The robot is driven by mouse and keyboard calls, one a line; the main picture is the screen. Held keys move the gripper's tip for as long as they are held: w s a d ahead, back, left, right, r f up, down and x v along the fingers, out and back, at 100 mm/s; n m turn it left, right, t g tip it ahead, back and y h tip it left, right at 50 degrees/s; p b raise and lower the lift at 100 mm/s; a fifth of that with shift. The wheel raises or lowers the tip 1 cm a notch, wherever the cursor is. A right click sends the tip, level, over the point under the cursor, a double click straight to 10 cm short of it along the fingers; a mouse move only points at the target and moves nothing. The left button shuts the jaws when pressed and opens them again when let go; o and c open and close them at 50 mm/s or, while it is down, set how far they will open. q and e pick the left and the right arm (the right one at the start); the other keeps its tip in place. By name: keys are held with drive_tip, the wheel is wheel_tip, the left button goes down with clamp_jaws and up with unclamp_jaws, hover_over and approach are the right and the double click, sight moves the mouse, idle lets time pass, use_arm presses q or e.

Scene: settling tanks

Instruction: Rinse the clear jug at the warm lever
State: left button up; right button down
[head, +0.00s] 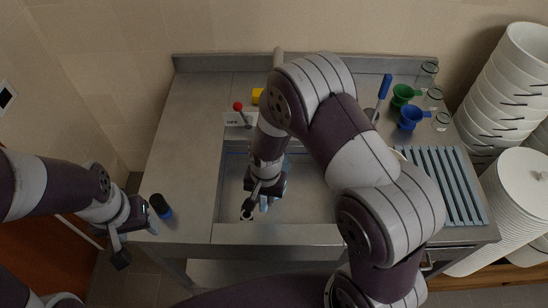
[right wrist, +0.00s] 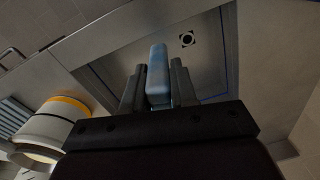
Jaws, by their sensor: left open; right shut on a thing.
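My right gripper (head: 262,205) reaches down into the sink basin (head: 310,205) and is shut on a light blue bar (right wrist: 158,75), which stands between its fingers in the right wrist view. I cannot tell whether this bar is the clear jug's handle; no jug body is plain in either view. A red-knobbed lever (head: 239,107) stands at the back left of the sink by a small label. A blue-handled lever (head: 385,86) stands at the back right. A yellow part (head: 257,96) is partly hidden by my right arm. My left gripper (head: 121,258) is open and empty off the counter's left front.
A dark bottle with a blue band (head: 160,206) lies near the counter's left front edge. Green (head: 402,95) and blue (head: 411,117) funnels and clear glass jars (head: 433,96) stand back right. A slatted rack (head: 445,185) and white container stacks (head: 508,90) are right. The left counter is mostly clear.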

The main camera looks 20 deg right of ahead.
drive_tip(key=s+a+r+p, duration=0.2)
drive_tip(key=s+r+p, duration=0.2)
drive_tip(key=shift+s+a+p, duration=0.15)
drive_tip(key=shift+a+p, duration=0.15)
drive_tip(key=shift+p, duration=0.05)
